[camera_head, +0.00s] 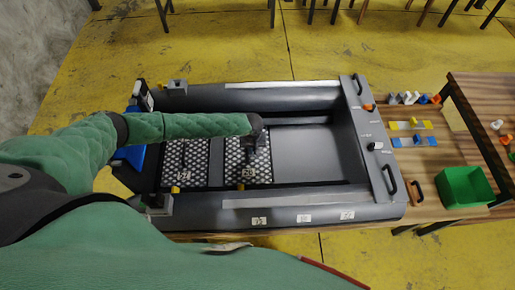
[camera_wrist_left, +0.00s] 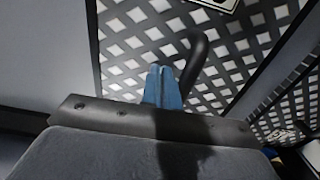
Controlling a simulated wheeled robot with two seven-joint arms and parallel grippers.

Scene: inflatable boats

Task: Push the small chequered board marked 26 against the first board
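Two small chequered boards lie side by side on the floor of the grey inflatable boat (camera_head: 340,202). The right board (camera_head: 235,155) bears a label (camera_head: 249,173) that seems to read 26; the left board (camera_head: 172,158) has its own label, too small to read surely. My right gripper is not in view.
The boat's side tubes bound the boards above and below. Bare grey floor (camera_head: 308,155) lies to the right of the right board. A wooden table (camera_head: 430,175) at the right holds a green bin (camera_head: 465,187) and several small coloured parts.

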